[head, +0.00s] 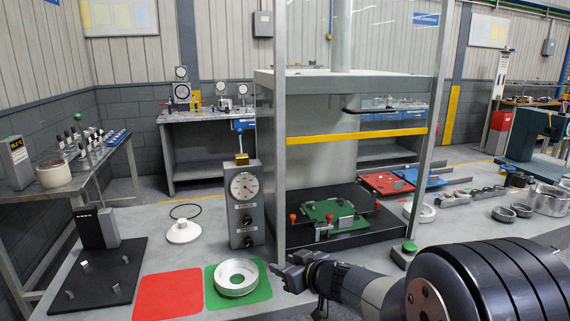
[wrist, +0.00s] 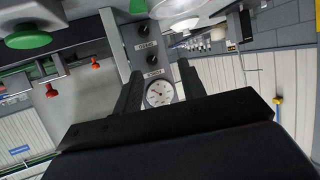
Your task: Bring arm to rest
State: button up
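My arm reaches in from the lower right of the head view. My gripper (head: 283,272) is low over the grey table, just right of the green mat (head: 254,297). In the wrist view my gripper (wrist: 158,78) shows two dark fingers apart, with nothing between them. The dial of the grey gauge box seen through the gap is in the background. A silver ring (head: 235,271) lies on the green mat, apart from the fingers.
The grey gauge box (head: 246,205) stands behind the ring. A red mat (head: 167,296) lies bare at left. A press frame (head: 279,150) with a yellow bar (head: 355,136) rises behind my gripper. A green button (head: 410,247) is near my arm. Several metal rings (head: 503,214) lie at right.

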jog(key=w+d+r+m+t+h+p, duration=0.2)
jog(key=w+d+r+m+h+p, duration=0.1)
jog(key=d, duration=0.5)
jog(key=shift+w+d+m+h+p, duration=0.4)
jog(key=shift+w+m+h+p, duration=0.45)
jog(key=shift+p, duration=0.5)
jog(key=shift+d, duration=0.15)
